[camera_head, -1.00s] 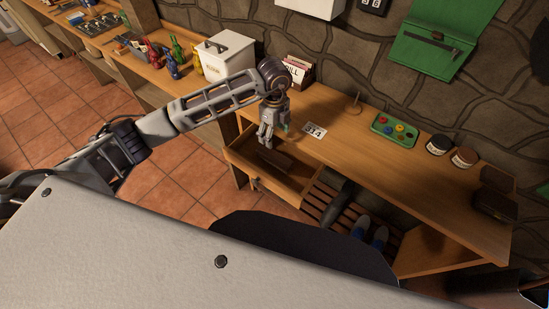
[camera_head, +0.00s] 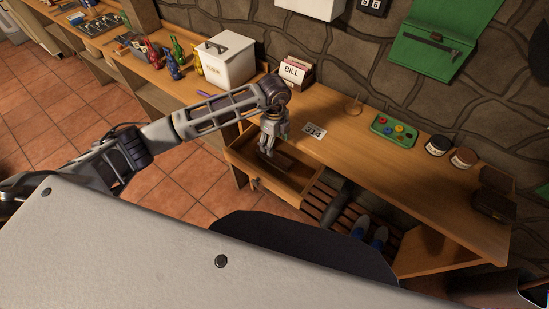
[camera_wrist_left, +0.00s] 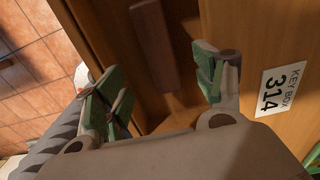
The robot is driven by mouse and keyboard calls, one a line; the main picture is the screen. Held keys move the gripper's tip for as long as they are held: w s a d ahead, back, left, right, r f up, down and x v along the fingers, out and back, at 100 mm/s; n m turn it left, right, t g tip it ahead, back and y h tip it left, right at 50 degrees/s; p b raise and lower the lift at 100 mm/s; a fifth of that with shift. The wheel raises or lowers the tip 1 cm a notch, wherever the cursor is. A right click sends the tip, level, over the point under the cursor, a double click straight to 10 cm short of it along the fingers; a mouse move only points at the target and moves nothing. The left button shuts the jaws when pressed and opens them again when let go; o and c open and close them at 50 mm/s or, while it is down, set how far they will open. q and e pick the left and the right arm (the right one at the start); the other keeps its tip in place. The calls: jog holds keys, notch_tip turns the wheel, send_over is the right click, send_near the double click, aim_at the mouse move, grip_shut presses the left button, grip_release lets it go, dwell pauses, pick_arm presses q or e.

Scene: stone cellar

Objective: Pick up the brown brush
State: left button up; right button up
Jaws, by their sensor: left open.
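The brown brush appears as a long dark-brown block (camera_head: 284,163) lying in an open wooden drawer (camera_head: 300,186) under the bench. In the left wrist view the block (camera_wrist_left: 155,45) lies beyond the fingertips, towards the top of the picture. My left gripper (camera_head: 267,149) points down over the drawer, open and empty, with green pads on its fingers. It also shows in the left wrist view (camera_wrist_left: 165,86), where the block lies clear of the fingers. In the head view the gripper hides part of the block. My right gripper is not in view.
A bill holder (camera_head: 295,73) and a white box (camera_head: 228,60) stand behind. Below, a slatted rack (camera_head: 345,210) holds shoes. The drawer walls surround the brush.

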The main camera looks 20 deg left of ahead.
aim_at(275, 155)
pick_arm(q)
jog(key=shift+f, duration=1.9)
jog(key=shift+f+p, duration=0.35)
jog(key=shift+f, duration=2.4)
jog(key=shift+c, duration=0.4)
jog(key=c, duration=1.2)
jog(key=shift+r, duration=0.1)
jog(key=shift+r+b, duration=0.5)
jog(key=shift+r, duration=4.45)
